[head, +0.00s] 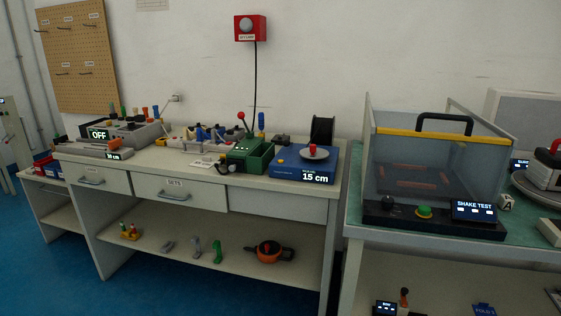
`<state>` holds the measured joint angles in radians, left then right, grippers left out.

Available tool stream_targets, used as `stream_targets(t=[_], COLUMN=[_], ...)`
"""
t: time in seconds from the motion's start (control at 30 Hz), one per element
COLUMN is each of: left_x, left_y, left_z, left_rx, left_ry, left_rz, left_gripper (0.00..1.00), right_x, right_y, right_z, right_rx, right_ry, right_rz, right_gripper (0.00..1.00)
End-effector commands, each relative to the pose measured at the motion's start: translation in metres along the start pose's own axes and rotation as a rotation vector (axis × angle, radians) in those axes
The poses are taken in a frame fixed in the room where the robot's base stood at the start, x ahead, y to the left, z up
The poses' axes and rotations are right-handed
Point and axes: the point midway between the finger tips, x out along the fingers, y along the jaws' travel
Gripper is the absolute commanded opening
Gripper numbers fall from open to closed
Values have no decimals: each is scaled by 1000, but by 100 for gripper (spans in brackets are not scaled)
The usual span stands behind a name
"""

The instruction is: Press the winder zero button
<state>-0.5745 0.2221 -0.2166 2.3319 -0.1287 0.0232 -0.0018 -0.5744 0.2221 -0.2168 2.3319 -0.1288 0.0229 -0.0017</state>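A blue box (288,172), which looks like the winder, sits at the right end of the left workbench. Its front display (317,177) reads "15 cm". A grey disc (322,156) with a red knob (312,148) is on its top. A small yellowish spot (281,161) on the top left of the box may be a button; it is too small to read any label. A black spool (322,130) stands behind the box. Neither of my grippers is in view.
A green machine (249,154) with a red-tipped lever stands just left of the blue box. A grey unit (124,133) showing "OFF" is farther left. A clear-walled shake test box (421,211) stands on the right-hand table. Blue floor (190,290) is open in front of the bench.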

Motion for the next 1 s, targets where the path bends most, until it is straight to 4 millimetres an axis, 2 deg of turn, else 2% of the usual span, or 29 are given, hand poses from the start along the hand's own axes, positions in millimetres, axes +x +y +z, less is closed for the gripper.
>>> stream_targets(t=[0.03, 0.4, 0.47, 1.0], left_x=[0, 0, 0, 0], left_y=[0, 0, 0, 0], left_z=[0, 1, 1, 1], left_rx=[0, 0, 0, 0], left_ry=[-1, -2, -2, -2], left_rz=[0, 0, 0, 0], left_gripper=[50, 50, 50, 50], right_x=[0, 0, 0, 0], right_y=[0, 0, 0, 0], right_z=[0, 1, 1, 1], right_rx=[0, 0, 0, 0], right_ry=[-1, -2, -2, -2], right_rz=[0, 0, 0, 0], right_gripper=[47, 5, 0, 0])
